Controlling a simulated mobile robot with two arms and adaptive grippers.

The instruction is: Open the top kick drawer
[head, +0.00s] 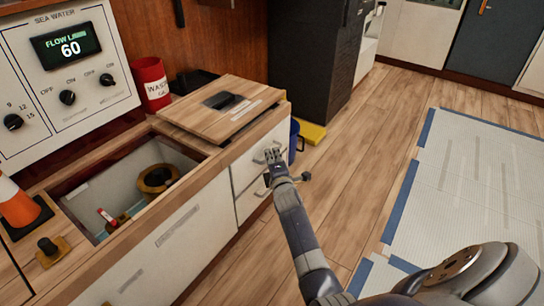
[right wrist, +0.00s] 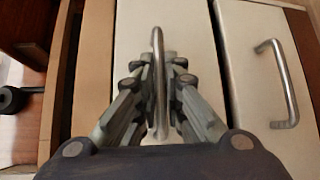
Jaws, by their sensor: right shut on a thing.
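The top kick drawer (head: 243,170) is the upper white drawer front under the wooden counter, and it looks flush with the cabinet. My right gripper (head: 272,156) is at this drawer front. In the right wrist view, its fingers (right wrist: 157,90) are shut on the drawer's upright-looking metal handle (right wrist: 158,60), one finger on each side. The drawer's pale front (right wrist: 198,35) lies behind the fingers. The lower drawer (right wrist: 250,75) has its own metal handle (right wrist: 286,80), free of the gripper. My left gripper is not in view.
An open bin (head: 100,200) in the counter holds a brass ring fitting (head: 157,179). A wooden lid board (head: 215,118) with a dark device lies on the counter. A red waste can (head: 152,85) stands behind. A blue bucket (head: 294,140) is beside the drawers. Wooden floor (head: 350,165) is clear in front.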

